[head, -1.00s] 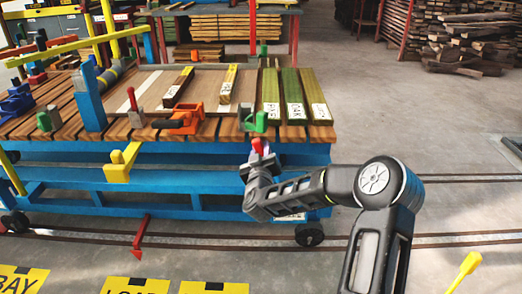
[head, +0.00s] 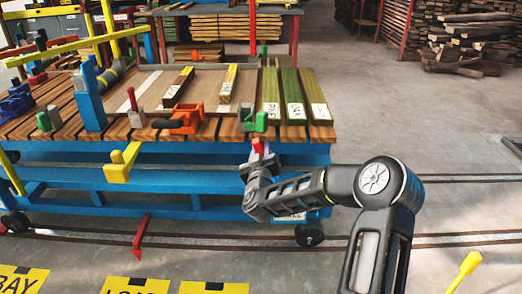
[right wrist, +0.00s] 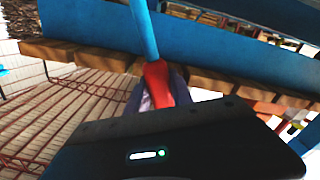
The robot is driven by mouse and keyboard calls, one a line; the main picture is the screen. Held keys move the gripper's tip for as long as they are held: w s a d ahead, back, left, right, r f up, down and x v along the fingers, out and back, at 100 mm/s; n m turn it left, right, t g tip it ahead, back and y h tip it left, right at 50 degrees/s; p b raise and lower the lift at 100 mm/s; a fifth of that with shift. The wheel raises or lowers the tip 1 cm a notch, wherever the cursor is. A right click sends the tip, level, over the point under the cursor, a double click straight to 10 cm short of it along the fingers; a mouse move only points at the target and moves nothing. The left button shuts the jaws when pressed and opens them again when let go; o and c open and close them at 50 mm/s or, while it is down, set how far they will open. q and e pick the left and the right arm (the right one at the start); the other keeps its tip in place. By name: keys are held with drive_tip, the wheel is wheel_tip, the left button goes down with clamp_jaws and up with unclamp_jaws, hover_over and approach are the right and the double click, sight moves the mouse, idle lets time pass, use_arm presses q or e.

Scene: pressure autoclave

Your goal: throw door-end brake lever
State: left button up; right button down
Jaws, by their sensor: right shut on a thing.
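The lever's red grip (head: 257,146) shows just above my right gripper (head: 258,160), at the near side of the blue trolley. In the right wrist view the red grip (right wrist: 157,85) sits on a blue bar (right wrist: 143,30). My right gripper is shut on this red grip. The fingers are partly hidden behind the dark wrist housing in the wrist view. My left gripper is out of view.
The blue trolley (head: 170,182) carries a slatted wooden deck with labelled boards and clamps. A yellow handle (head: 120,165) and a red lever (head: 141,236) stick out at its near side. Open concrete floor lies to the right. A yellow lever (head: 467,266) stands at the lower right.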

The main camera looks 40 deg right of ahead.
drive_tip(key=shift+s+d, duration=0.1)
drive_tip(key=shift+s+d+r+m, duration=0.45)
drive_tip(key=shift+s+d+m, duration=0.05)
drive_tip(key=shift+d, duration=0.15)
drive_tip(key=s+d+m+b, duration=0.2)
drive_tip(key=s+d, duration=0.1)
drive_tip(key=d, duration=0.2)
drive_tip(key=s+d+m+b, duration=0.2)
drive_tip(key=s+d+m, duration=0.1)
drive_tip(key=s+d, duration=0.1)
drive_tip(key=s+d+m+b, duration=0.2)
drive_tip(key=s+d+m, duration=0.1)
drive_tip(key=d, duration=0.3)
drive_tip(key=shift+s+f+b, duration=0.35)
drive_tip(key=shift+s+b, duration=0.05)
drive_tip(key=shift+s, duration=0.35)
drive_tip(key=shift+s+d+f+m, duration=0.2)
drive_tip(key=shift+s+d+m, duration=0.2)
drive_tip(key=shift+d+m, duration=0.2)
drive_tip(key=c, duration=1.4)
unclamp_jaws()
drive_tip(key=shift+s, duration=0.1)
drive_tip(key=shift+o, duration=1.4)
